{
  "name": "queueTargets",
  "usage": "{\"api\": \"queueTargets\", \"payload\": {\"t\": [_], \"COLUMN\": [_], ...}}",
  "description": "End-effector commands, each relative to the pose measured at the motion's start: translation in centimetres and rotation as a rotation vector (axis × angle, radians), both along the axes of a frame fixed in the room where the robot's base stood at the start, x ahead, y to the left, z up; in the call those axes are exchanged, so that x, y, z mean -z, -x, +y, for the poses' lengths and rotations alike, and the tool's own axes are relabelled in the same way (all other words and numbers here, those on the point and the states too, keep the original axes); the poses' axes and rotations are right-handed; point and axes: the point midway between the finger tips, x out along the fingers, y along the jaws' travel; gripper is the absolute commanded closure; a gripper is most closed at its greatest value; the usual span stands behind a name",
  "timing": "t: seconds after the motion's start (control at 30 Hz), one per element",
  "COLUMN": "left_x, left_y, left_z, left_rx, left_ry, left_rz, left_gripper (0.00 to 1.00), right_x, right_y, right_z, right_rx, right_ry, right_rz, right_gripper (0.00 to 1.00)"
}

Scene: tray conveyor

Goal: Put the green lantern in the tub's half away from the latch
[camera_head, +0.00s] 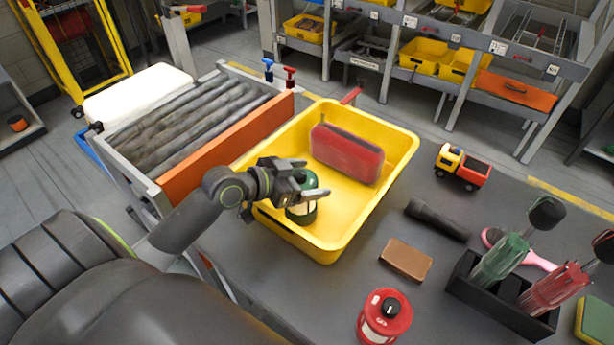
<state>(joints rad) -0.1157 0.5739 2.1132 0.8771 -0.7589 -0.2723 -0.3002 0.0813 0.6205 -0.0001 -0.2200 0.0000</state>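The yellow tub (400,150) stands on the grey table with a red latch (351,96) at its far end. A red block-like object (346,153) lies in the tub's far part, towards the latch. The green lantern (301,212) is at the tub's near end, away from the latch, inside the rim outline. My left gripper (307,180) reaches over the tub's left wall, its fingers on either side of the lantern's upper part, and appears shut on it. The fingers hide part of the lantern; I cannot tell whether its base touches the tub floor. My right gripper is not in view.
Right of the tub are a toy truck (463,167), a black flashlight (437,219), a brown block (405,260) and a red lantern (384,318). A roller conveyor (195,120) with an orange side is left of the tub.

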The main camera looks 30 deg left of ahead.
Motion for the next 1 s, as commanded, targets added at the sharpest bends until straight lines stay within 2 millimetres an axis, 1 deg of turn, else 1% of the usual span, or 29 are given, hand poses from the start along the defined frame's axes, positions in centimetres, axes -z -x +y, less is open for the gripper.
{"api": "queueTargets", "payload": {"t": [0.03, 0.07, 0.1, 0.47, 0.57, 0.73, 1.0], "left_x": [0.0, 0.0, 0.0, -0.4, -0.6, -1.4, -2.9], "left_y": [0.0, 0.0, 0.0, 0.2, 0.9, 2.8, 5.8], "left_z": [0.0, 0.0, 0.0, 0.1, 0.6, 1.4, 3.0], "left_rx": [0.000, 0.000, 0.000, -0.001, -0.001, 0.003, 0.001], "left_ry": [0.000, 0.000, 0.000, -0.002, -0.005, -0.006, -0.007], "left_rz": [0.000, 0.000, 0.000, 0.000, 0.000, 0.003, 0.004], "left_gripper": [0.12, 0.08, 0.07, 0.07, 0.07, 0.07, 0.07], "right_x": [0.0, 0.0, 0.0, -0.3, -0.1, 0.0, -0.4], "right_y": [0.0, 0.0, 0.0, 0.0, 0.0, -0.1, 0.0], "right_z": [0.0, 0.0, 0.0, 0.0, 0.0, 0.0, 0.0], "right_rx": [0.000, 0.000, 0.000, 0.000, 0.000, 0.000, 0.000], "right_ry": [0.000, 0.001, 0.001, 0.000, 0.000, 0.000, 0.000], "right_rz": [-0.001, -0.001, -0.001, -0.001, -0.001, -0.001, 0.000], "right_gripper": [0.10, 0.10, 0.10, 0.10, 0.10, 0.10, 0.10]}}
